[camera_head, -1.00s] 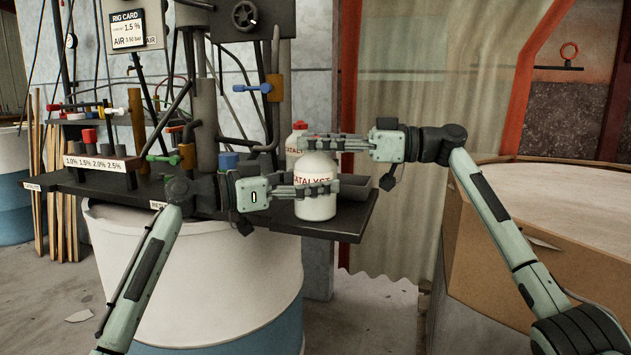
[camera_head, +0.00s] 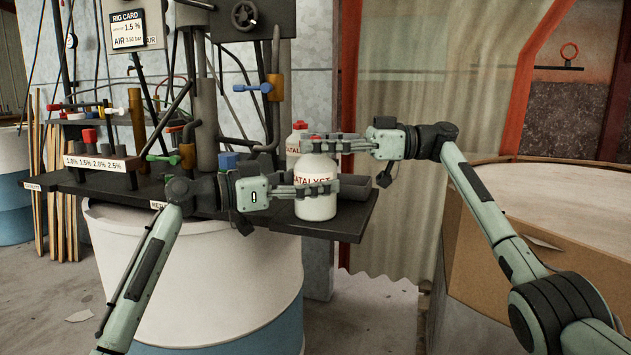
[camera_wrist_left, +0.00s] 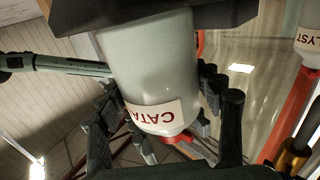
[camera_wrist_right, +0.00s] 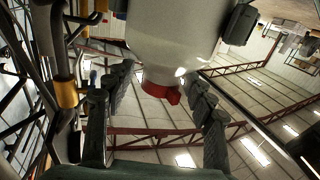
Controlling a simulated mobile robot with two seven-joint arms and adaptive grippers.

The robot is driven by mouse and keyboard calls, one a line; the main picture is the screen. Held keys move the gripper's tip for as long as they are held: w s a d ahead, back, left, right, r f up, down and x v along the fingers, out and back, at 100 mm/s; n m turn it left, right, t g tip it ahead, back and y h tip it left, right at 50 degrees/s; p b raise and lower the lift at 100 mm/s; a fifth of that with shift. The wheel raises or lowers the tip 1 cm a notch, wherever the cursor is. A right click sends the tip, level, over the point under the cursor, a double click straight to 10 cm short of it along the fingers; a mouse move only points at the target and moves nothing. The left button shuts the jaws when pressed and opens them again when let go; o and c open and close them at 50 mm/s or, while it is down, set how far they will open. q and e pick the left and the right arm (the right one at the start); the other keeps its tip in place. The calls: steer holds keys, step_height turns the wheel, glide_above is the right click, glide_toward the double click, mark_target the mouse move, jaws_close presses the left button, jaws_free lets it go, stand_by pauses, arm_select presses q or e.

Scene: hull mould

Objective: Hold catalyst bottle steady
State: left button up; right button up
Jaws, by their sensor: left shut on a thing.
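A white catalyst bottle (camera_head: 316,206) with a red cap and a "CATALYST" label stands upright near the right end of the dark bench. The left wrist view shows the bottle (camera_wrist_left: 150,70) between the fingers. My right gripper (camera_head: 318,145) is at cap height, fingers pointing left. In the right wrist view its fingers are spread on either side of the red cap (camera_wrist_right: 160,92), with visible gaps. The fingers partly hide the cap in the head view.
A second catalyst bottle (camera_head: 294,152) with a red cap stands just behind. A dark trough-like piece (camera_head: 354,186) lies to the right. Pipes and valves (camera_head: 262,87) rise at the back left. The bench's front right corner (camera_head: 352,226) is bare.

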steer(key=shift+d, duration=0.15)
steer(key=d, duration=0.5)
steer(key=shift+w+d, duration=0.1)
steer(key=shift+d, duration=0.3)
